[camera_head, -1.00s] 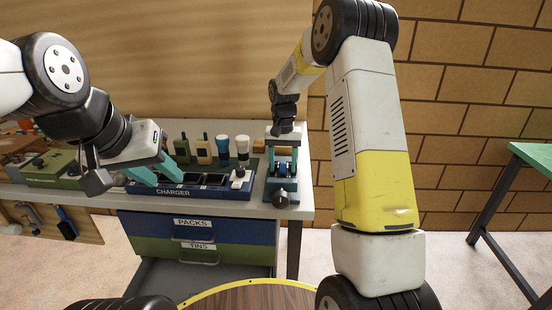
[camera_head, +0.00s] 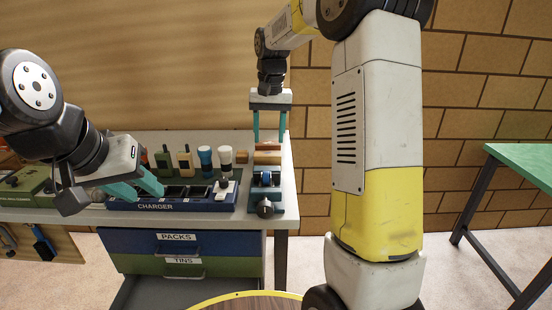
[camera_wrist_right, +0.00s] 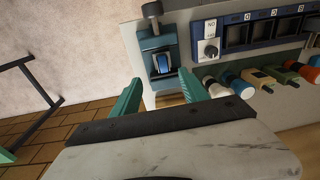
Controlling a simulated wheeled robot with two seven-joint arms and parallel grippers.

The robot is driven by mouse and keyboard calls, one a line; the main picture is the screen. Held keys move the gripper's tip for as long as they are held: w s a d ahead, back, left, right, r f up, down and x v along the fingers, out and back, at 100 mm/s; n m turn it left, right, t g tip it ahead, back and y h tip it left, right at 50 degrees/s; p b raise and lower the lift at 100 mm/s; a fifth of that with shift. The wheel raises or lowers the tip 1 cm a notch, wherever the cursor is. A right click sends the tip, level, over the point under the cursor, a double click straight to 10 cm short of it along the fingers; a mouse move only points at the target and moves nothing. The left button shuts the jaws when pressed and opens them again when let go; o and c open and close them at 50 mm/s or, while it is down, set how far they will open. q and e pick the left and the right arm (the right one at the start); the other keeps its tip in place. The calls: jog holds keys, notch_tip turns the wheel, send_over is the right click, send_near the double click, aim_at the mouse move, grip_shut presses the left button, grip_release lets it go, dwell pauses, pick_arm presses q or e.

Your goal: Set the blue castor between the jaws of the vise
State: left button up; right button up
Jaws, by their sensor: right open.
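The vise (camera_head: 265,207) stands at the right end of the bench, and it also shows in the right wrist view (camera_wrist_right: 152,43). The blue castor (camera_wrist_right: 163,62) appears to sit between the vise's jaws; a small blue part (camera_head: 266,179) shows there in the head view. My right gripper (camera_head: 269,139) is open and empty, fingers pointing down above and behind the vise. In the right wrist view its fingers (camera_wrist_right: 160,92) are spread, with the castor beyond them, apart from both. My left gripper (camera_head: 148,192) has its fingers apart over the charger's left part, with nothing visible between them.
The charger (camera_head: 185,206) lies left of the vise, with several bottle-like or radio-like items (camera_head: 205,160) behind it. Drawers marked PACKS and TINS (camera_head: 178,243) are below. A green table (camera_head: 525,160) stands at right. A round wooden top (camera_head: 255,302) is in front.

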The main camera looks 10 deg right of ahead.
jog(key=s+d+r+n+t+y, duration=0.1)
jog(key=s+r+t, duration=0.15)
jog(key=s, duration=0.45)
jog(key=s+r+t, duration=0.1)
jog(key=s+r, duration=0.3)
jog(key=s, duration=0.4)
jog(key=s+f+n+t, duration=0.1)
jog(key=s+f+t, duration=0.1)
jog(key=s, duration=1)
jog(key=shift+s+f+y, duration=0.2)
jog(key=shift+f+y, duration=0.05)
jog(key=shift+y, duration=0.15)
jog(key=shift+a+n, duration=0.2)
jog(key=shift+n, duration=0.1)
